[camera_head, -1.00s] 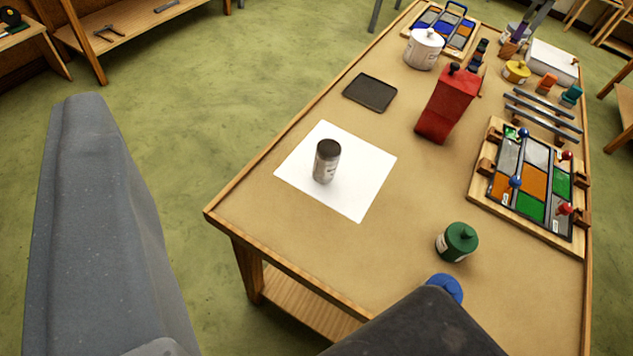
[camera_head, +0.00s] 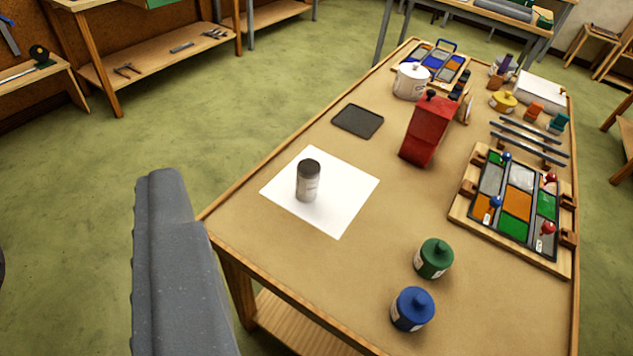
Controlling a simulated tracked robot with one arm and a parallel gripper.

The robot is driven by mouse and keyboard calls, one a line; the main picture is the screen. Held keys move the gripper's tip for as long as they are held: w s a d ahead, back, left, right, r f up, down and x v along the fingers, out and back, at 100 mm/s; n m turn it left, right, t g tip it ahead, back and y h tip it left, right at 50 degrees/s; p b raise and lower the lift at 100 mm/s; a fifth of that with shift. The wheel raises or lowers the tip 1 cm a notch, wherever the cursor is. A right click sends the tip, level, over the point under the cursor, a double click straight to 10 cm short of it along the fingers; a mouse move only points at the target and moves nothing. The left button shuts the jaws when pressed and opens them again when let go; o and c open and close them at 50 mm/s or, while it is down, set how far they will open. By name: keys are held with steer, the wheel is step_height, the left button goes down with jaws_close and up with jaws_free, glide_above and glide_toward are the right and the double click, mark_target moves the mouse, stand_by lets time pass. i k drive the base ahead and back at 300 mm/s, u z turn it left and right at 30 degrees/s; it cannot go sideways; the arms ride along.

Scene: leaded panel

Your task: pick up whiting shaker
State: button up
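The whiting shaker (camera_head: 308,182) is a small grey-white cylinder with a dark brown top. It stands upright on a white square sheet (camera_head: 343,205) near the left part of the workbench. A grey part of my own arm or gripper (camera_head: 185,265) rises at the lower left of the view, beside the bench edge. It is apart from the shaker in the picture, with nothing seen held. Two fingertips cannot be made out, so its opening is unclear.
A dark tray (camera_head: 358,121), a red container (camera_head: 427,130) and a white lidded pot (camera_head: 412,81) stand behind the sheet. A green jar (camera_head: 434,258) and a blue jar (camera_head: 412,309) stand in front. The leaded panel (camera_head: 514,203) lies at right. Bench around the sheet is clear.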

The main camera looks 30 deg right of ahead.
mark_target(309, 170)
steer(key=i, duration=0.9)
steer(key=u, duration=0.05)
